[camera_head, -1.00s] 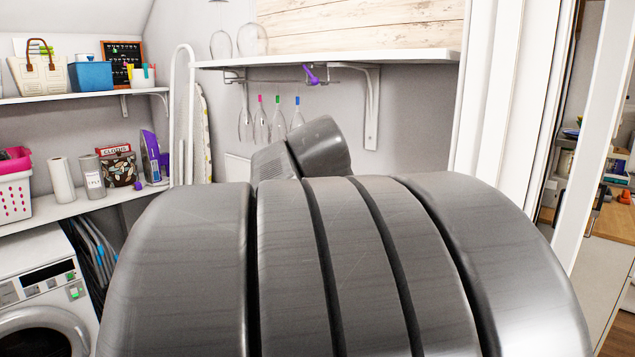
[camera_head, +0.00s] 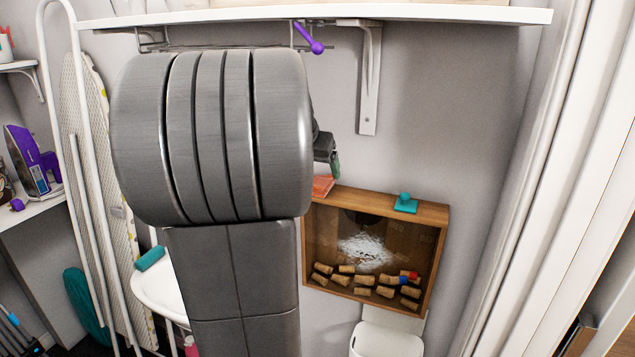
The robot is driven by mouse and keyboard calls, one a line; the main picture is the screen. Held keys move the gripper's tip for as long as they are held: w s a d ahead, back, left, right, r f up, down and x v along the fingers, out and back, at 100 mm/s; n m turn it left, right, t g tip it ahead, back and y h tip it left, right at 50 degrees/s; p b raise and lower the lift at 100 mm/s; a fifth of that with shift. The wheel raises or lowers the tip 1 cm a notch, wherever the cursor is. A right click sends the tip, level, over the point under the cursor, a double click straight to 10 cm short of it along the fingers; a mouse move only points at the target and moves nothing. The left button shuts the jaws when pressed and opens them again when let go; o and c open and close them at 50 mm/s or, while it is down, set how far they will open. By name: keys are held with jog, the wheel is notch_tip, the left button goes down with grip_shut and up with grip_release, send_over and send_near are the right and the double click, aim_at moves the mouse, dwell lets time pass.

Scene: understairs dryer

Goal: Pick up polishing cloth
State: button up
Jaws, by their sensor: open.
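A flat orange-red folded piece (camera_head: 323,187), which looks like a cloth, lies on the left end of the wooden box's top. A small teal item with a round knob (camera_head: 406,203) sits on the right part of the same top. I cannot tell for certain which is the polishing cloth. My gripper (camera_head: 334,165) shows only in part behind my large grey arm link, just above the orange-red piece. It is open; its fingers are mostly hidden. Whether it touches the piece is not clear.
The wooden box (camera_head: 438,262) has a glass front with corks inside. A white shelf (camera_head: 430,14) with a bracket (camera_head: 369,85) and a hanging purple item (camera_head: 309,38) is above. An ironing board (camera_head: 88,110) stands left. The wall right of the bracket is clear.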

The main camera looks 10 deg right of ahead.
aim_at(320, 179)
jog(key=x, duration=0.5)
jog(key=shift+w+d, duration=0.15)
jog(key=c, duration=1.1)
jog(key=shift+o, duration=0.2)
jog(key=shift+r, duration=0.35)
jog(key=r, duration=0.4)
jog(key=s+r+b, duration=0.1)
jog(key=r, duration=0.1)
jog(key=shift+a+r, duration=0.1)
jog(key=shift+a, duration=0.25)
jog(key=s+a+b, duration=0.4)
jog(key=s+a, duration=0.6)
jog(key=s, duration=0.5)
jog(key=shift+s+a, duration=0.25)
jog(key=shift+s, duration=0.05)
